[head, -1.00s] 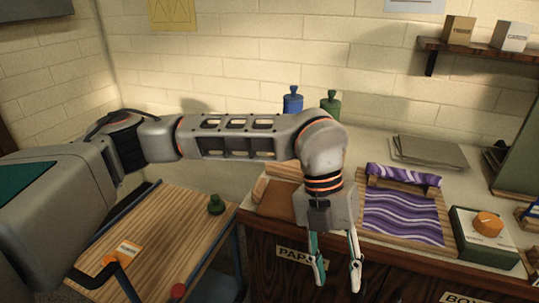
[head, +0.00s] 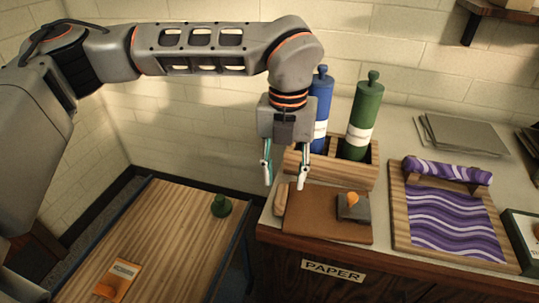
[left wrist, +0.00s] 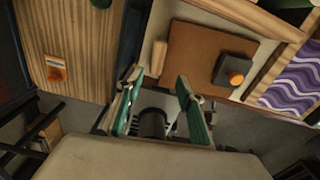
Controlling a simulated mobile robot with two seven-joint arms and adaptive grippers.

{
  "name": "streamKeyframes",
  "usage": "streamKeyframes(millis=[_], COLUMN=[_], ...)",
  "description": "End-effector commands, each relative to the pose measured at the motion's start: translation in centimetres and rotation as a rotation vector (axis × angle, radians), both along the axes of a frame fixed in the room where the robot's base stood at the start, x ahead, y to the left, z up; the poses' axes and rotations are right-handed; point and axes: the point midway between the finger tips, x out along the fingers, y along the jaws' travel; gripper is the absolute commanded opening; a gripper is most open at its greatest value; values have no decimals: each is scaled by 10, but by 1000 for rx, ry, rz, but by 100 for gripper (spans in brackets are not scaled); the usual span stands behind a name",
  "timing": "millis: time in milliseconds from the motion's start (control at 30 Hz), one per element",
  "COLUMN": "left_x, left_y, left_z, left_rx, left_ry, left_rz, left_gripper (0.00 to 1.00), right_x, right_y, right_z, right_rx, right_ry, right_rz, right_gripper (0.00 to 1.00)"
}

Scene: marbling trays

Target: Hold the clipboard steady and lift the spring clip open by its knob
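The clipboard (head: 312,219) is a flat brown board on the counter, near its front left corner. It also shows in the left wrist view (left wrist: 190,55). Its dark grey spring clip (head: 352,211) sits at the board's right end and carries an orange knob (head: 353,197). The clip (left wrist: 229,68) and knob (left wrist: 236,79) show in the left wrist view too. My left gripper (head: 284,180) points down, open and empty, in the air near the clipboard's left end. Its two fingers (left wrist: 160,80) are apart in the left wrist view. My right gripper is not in view.
A wooden rack (head: 296,163) with a blue bottle (head: 320,108) and a green bottle (head: 364,118) stands behind the clipboard. A purple wavy sheet (head: 446,219) on a board lies right. A lower wooden table (head: 160,240) with a green knob (head: 221,206) stands left.

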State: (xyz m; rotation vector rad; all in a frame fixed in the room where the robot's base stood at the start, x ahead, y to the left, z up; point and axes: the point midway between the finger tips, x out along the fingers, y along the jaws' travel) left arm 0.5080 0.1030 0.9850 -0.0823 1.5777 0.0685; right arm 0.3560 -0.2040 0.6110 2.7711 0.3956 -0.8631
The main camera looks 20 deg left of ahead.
Motion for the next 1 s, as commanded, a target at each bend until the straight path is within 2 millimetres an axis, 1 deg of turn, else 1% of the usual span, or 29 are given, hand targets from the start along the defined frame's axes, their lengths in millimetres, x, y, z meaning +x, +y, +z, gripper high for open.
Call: streamKeyframes(millis=[133,267,367,600,700,833,1000], left_x=[1,1,1,1,1,1,1], left_y=[2,3,3,3,3,3,2], left_z=[2,-4,-16,-52,-64,-73,-77], left_rx=[8,9,9,8,7,8,7], left_ry=[-5,-5,-4,-2,-3,-4,-5], left_rz=[6,8,8,8,7,8,8], left_gripper=[38,38,38,38,38,38,38], right_x=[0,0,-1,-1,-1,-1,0], right_y=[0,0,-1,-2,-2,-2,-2], right_z=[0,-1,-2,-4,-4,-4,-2], right_rx=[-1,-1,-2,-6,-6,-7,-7], right_ry=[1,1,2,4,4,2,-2], right_rz=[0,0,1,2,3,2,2], right_gripper=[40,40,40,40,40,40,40])
